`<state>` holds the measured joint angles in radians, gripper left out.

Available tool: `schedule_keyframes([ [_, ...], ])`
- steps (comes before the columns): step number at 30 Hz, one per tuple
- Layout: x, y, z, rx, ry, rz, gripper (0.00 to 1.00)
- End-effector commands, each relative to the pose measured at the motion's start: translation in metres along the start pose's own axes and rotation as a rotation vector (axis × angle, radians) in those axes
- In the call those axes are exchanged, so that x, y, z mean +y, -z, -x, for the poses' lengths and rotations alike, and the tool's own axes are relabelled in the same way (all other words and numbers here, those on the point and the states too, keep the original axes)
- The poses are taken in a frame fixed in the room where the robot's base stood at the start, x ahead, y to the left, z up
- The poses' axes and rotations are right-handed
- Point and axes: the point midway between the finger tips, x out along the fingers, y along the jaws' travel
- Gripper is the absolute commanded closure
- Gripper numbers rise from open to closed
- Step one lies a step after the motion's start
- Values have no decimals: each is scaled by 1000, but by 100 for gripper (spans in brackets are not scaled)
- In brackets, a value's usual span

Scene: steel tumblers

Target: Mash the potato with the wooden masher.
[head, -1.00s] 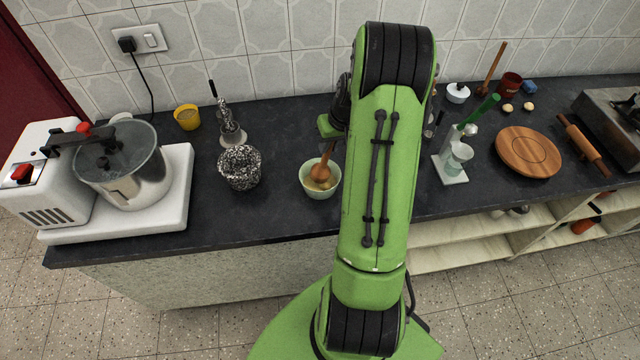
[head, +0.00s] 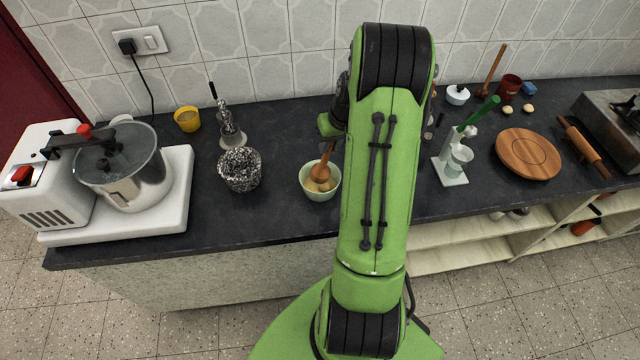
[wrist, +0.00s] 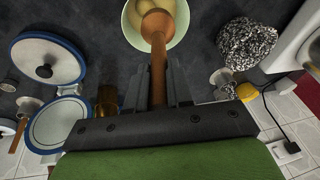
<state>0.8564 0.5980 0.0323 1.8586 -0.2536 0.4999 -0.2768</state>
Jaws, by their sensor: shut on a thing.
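The wooden masher (head: 321,172) stands tilted with its broad head down in a pale green bowl (head: 306,190). Yellowish potato (head: 331,184) lies in the bowl around the masher head. In the wrist view my gripper (wrist: 158,75) is shut on the masher's handle, and the masher (wrist: 157,30) reaches into the bowl (wrist: 181,35) beside the pale potato (wrist: 139,12). Whether the head presses on the potato or only rests beside it, I cannot tell. In the head view my arm hides most of the gripper.
A speckled black-and-white pot (head: 240,170) stands left of the bowl. A mixer with a lidded steel pot (head: 135,180) is at far left, near a yellow cup (head: 187,119). A press-like stand (head: 451,170) and a round wooden board (head: 528,153) are to the right. The counter's front strip is clear.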

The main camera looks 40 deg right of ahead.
Motion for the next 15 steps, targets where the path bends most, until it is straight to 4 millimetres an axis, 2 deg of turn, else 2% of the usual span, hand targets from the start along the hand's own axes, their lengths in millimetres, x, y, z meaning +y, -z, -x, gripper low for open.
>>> schedule_keyframes([
  [14,7,-12,-45,-1,0,0,100],
  [15,6,-11,-41,0,-1,0,100],
])
